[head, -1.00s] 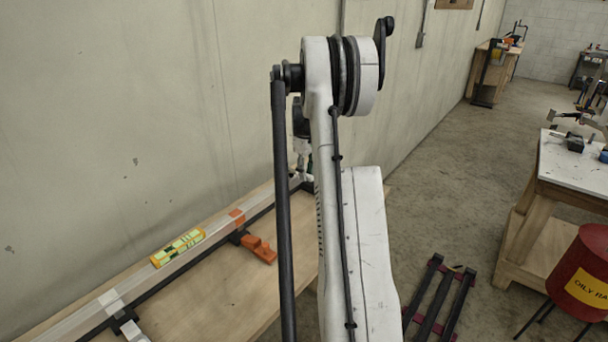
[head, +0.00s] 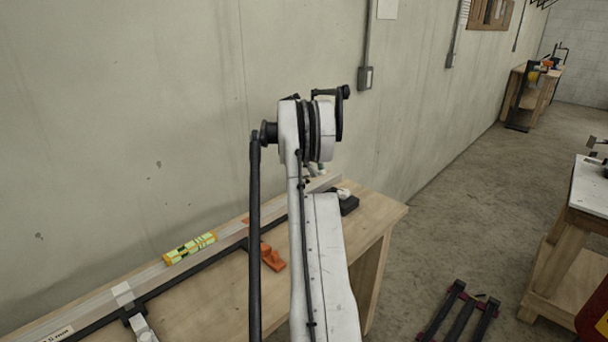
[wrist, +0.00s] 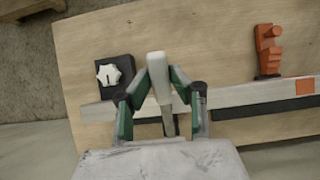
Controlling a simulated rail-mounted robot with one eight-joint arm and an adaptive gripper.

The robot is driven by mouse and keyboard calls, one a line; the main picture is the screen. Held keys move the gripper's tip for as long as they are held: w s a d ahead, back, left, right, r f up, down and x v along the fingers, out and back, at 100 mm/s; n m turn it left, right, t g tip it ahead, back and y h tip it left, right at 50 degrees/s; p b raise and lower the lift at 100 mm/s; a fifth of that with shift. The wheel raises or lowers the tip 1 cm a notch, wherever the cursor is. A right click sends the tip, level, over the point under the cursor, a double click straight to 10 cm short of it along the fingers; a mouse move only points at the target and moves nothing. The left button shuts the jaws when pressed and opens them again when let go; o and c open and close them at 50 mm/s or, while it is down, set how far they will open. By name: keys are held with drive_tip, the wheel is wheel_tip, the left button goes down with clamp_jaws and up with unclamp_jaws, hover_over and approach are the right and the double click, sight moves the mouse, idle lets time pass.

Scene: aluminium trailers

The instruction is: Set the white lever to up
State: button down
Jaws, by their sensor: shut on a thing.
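The white lever (wrist: 156,66) is pale and stands out from the rail, between the fingers of my gripper (wrist: 159,88) in the wrist view. The green-sided fingers are closed on it from both sides. Its upper end rises toward the camera. The exact angle is hard to tell. In the head view my arm hides this lever and most of my gripper. Another pale lever (head: 141,327) points out from the rail at the lower left of the head view.
An orange lever (head: 272,257) lies out from the rail (head: 90,302); it shows in the wrist view (wrist: 268,50). A yellow-green level (head: 190,248) sits on the rail. A black box with a white knob (wrist: 115,72) is close beside my gripper. The wall runs behind the bench.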

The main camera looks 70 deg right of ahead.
drive_tip(key=shift+r, duration=0.1)
idle(0.3)
drive_tip(key=c, duration=1.6)
unclamp_jaws()
drive_tip(key=shift+o, duration=0.2)
drive_tip(key=v, duration=0.7)
drive_tip(key=shift+w+r, duration=0.2)
drive_tip(key=shift+d, duration=0.1)
drive_tip(key=shift+c, duration=0.5)
